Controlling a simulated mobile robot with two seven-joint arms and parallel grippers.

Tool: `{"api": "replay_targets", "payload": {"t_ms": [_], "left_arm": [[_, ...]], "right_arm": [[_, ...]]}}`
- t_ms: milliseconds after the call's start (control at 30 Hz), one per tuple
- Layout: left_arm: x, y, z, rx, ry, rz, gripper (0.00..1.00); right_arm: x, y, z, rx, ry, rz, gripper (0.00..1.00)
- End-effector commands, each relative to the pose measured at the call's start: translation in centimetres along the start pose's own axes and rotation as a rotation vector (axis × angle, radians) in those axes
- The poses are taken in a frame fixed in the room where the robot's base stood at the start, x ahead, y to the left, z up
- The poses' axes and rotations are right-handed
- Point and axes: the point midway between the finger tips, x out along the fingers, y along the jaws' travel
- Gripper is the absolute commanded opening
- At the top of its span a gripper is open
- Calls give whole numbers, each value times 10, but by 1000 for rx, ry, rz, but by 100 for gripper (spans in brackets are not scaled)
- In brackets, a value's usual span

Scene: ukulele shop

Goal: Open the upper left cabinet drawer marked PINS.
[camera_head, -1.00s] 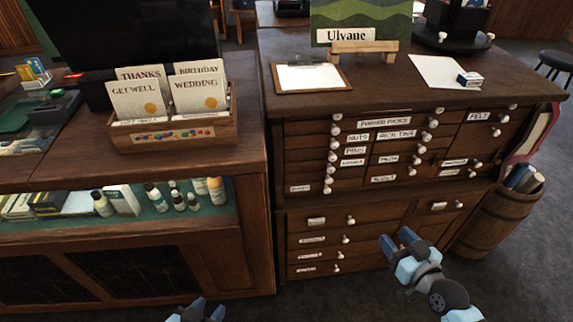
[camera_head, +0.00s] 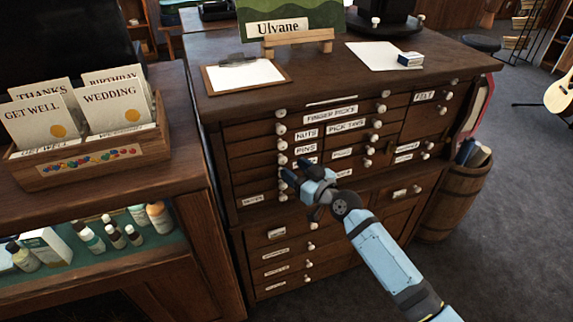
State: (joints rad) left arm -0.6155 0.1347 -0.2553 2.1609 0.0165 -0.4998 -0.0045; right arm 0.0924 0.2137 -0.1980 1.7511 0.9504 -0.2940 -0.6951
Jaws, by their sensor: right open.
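The drawer marked PINS (camera_head: 305,150) is in the upper left part of the dark wooden cabinet (camera_head: 225,105), below the NUTS drawer. It looks shut, flush with its neighbours. A column of small white knobs (camera_head: 282,145) runs along the left of the labels; which one belongs to PINS is hard to tell. My right gripper (camera_head: 293,171) is open, its fingertips in front of the drawers just below the PINS label and near the lower knobs. It hides some labels and knobs there. Contact with a knob cannot be told. My left gripper is out of view.
The cabinet top holds a clipboard (camera_head: 243,75), the Ulvane sign (camera_head: 277,27), paper (camera_head: 378,55) and a small box (camera_head: 410,59). A counter (camera_head: 110,190) with a card box (camera_head: 85,155) stands close at left. A barrel (camera_head: 450,200) stands right; floor beyond is open.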

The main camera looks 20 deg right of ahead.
Motion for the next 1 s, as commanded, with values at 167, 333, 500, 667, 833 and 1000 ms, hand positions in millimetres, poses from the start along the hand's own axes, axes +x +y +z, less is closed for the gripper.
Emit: {"api": "replay_targets", "payload": {"t_ms": [167,333,500,667,833,1000], "left_arm": [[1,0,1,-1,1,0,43],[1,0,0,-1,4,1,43],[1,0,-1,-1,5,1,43],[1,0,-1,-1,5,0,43],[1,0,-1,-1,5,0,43],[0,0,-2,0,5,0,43]], "right_arm": [[25,0,0,1,1,1,51],[34,0,0,0,0,0,51],[35,0,0,0,0,0,51],[35,0,0,0,0,0,37],[35,0,0,0,0,0,0],[34,-1,0,0,0,0,0]]}}
